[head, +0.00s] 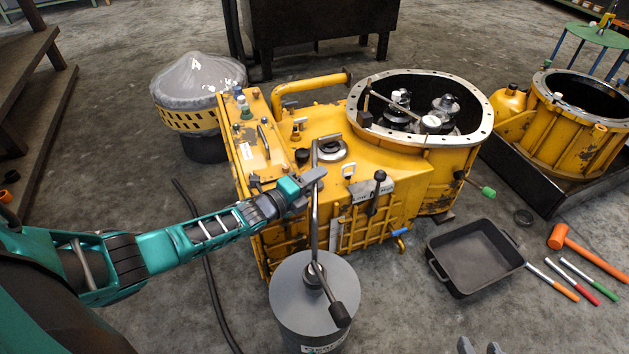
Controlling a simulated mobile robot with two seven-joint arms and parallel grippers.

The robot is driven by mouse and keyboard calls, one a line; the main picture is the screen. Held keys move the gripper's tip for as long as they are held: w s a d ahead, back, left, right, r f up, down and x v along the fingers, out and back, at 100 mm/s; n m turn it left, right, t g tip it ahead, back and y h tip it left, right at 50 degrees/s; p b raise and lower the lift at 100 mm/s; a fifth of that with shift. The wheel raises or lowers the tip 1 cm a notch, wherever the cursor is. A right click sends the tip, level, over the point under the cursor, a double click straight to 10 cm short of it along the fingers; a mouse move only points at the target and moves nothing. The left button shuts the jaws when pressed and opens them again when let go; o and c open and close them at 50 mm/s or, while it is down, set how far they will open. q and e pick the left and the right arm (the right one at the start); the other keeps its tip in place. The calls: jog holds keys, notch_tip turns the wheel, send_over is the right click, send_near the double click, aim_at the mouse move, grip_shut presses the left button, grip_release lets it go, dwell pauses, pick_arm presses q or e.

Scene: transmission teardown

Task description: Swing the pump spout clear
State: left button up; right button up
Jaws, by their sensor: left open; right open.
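The pump is a grey drum (312,318) with a black-knobbed handle (338,312) on top, standing in front of the yellow transmission housing (400,168). Its thin grey spout (314,222) runs from the drum top up the picture. The spout's bent end lies over or beside the round filler opening (331,151); I cannot tell if it is inside. My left gripper (313,180) is open at the spout's upper part, with its fingers overlapping the pipe in the picture; contact is unclear. My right gripper (480,347) is open and empty at the bottom edge, only its fingertips showing.
A black tray (432,268) lies right of the pump. An orange mallet (585,250) and several coloured-handled tools lie beyond it. A wrapped part (200,75) stands behind left, and another yellow housing (572,140) at right. A black hose (208,265) crosses the floor.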

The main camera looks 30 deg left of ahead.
pick_arm(q)
jog(key=shift+c, duration=0.4)
grip_shut()
jog(key=shift+a, duration=0.1)
